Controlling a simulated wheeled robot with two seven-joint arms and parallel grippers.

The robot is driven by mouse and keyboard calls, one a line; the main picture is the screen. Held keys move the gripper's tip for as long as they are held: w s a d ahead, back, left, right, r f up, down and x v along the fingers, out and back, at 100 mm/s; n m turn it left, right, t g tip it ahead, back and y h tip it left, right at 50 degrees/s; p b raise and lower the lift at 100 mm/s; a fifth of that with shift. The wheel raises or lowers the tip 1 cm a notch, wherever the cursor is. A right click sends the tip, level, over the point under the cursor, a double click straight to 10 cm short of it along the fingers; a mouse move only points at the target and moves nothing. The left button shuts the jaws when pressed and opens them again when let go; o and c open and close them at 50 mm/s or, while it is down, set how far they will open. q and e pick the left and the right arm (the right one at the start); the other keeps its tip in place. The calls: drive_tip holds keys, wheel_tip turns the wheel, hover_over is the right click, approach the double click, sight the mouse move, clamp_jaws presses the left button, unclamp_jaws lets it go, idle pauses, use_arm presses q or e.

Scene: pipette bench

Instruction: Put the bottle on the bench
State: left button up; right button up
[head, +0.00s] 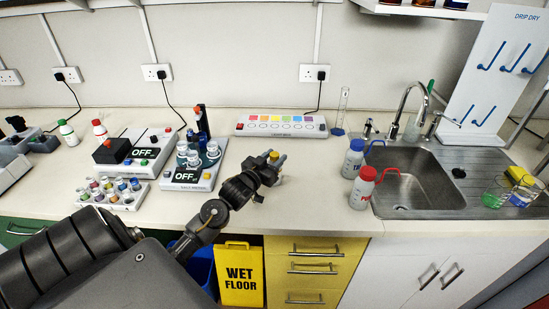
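My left gripper (273,161) reaches in over the front part of the bench (310,205). Its fingers are closed around a small thing with a yellow-orange top, which looks like the bottle (274,156). The fingers and wrist hide most of its body, and I cannot tell whether its base touches the bench. My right gripper is not in view.
A red-capped wash bottle (362,188) and a blue-capped one (353,160) stand left of the sink (415,175). A stirrer with glassware (190,178) and a tube rack (113,194) stand to the left. A white strip box (281,126) lies behind. Bench right of my gripper is clear.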

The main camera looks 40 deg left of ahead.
use_arm(q)
drive_tip(key=shift+o, duration=0.9)
drive_tip(key=shift+r, duration=0.1)
drive_tip(key=shift+s, duration=0.15)
drive_tip(key=s+d+b, duration=0.1)
drive_tip(key=s+b, duration=0.1)
drive_tip(key=s, duration=0.9)
drive_tip(key=shift+s, duration=0.3)
drive_tip(key=shift+d, duration=0.1)
